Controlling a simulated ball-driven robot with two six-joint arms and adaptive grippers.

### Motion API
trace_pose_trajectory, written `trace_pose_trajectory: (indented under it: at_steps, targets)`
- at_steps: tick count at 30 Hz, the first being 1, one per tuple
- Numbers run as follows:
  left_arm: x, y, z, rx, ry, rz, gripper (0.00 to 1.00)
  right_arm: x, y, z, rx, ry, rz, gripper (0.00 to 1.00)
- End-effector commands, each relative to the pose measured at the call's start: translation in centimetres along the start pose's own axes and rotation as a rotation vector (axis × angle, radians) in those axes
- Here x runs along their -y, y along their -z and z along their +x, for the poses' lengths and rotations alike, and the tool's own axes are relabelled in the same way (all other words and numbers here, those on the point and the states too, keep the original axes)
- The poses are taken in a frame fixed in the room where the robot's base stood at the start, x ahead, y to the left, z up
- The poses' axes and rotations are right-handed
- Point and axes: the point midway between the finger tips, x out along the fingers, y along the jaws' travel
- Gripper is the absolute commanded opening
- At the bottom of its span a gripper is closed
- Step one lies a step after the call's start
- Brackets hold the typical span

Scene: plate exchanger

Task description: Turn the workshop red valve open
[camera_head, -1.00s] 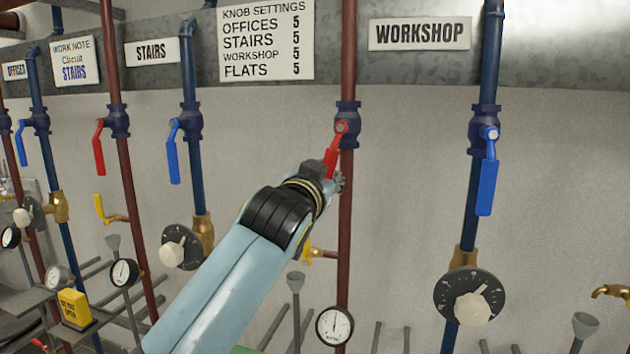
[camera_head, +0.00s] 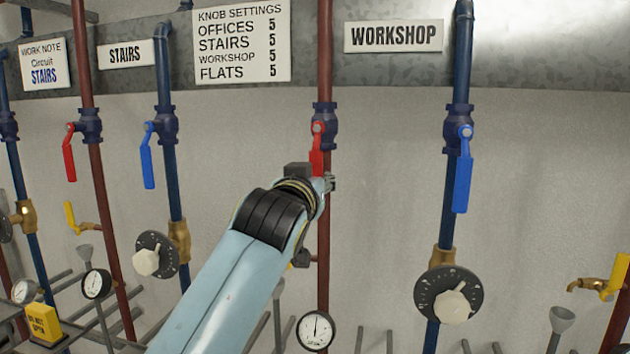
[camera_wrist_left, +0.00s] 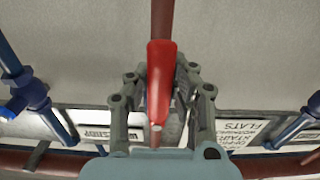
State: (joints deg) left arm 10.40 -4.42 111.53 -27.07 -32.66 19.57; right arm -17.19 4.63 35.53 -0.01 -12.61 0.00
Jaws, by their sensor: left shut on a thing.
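The workshop red valve has a red lever handle (camera_head: 317,160) on a blue valve body (camera_head: 324,125), on the dark red pipe left of the WORKSHOP sign (camera_head: 393,36). The lever hangs down, nearly in line with the pipe. My left gripper (camera_head: 326,182) is at the lever's lower end, partly hidden behind my wrist. In the left wrist view, the red lever (camera_wrist_left: 160,75) lies between the two grey fingers of my left gripper (camera_wrist_left: 161,88), which is shut on it. My right gripper is in neither view.
A blue lever (camera_head: 463,178) hangs on the blue pipe to the right, above a black dial with a white knob (camera_head: 452,307). A round gauge (camera_head: 315,331) sits low on the red pipe. Another red lever (camera_head: 69,155) is far left. The wall between the workshop pipes is clear.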

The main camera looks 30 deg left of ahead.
Motion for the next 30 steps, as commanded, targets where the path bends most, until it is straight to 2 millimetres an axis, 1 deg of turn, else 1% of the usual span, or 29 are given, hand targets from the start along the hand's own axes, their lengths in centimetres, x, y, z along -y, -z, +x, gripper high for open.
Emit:
trace_pose_trajectory:
  at_steps: [1, 2, 6, 8, 17, 20, 27, 30]
  targets:
    - [-0.1, -0.4, 0.0, 0.010, -0.002, -0.009, 0.00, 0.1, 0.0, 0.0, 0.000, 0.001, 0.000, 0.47]
    - [-0.1, -0.4, 0.0, 0.009, -0.002, -0.009, 0.22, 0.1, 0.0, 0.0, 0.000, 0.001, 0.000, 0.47]
    - [-0.1, -0.3, 0.0, 0.006, -0.001, -0.006, 0.40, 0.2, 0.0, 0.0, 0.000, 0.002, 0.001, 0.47]
    - [-0.1, -0.2, 0.0, 0.005, -0.001, -0.005, 0.47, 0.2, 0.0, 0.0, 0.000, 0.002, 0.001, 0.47]
    - [0.0, 0.2, 0.0, 0.000, -0.001, -0.003, 0.47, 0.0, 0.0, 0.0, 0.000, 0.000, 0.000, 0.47]
    - [-0.1, 1.5, 0.0, -0.002, 0.000, -0.005, 0.47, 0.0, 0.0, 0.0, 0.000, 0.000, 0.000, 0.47]
    - [-0.1, 6.4, 0.0, -0.003, -0.001, -0.006, 0.47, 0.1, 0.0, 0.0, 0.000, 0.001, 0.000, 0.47]
    - [-0.2, 8.0, 0.0, 0.000, -0.001, -0.005, 0.47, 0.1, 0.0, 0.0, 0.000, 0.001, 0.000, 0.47]
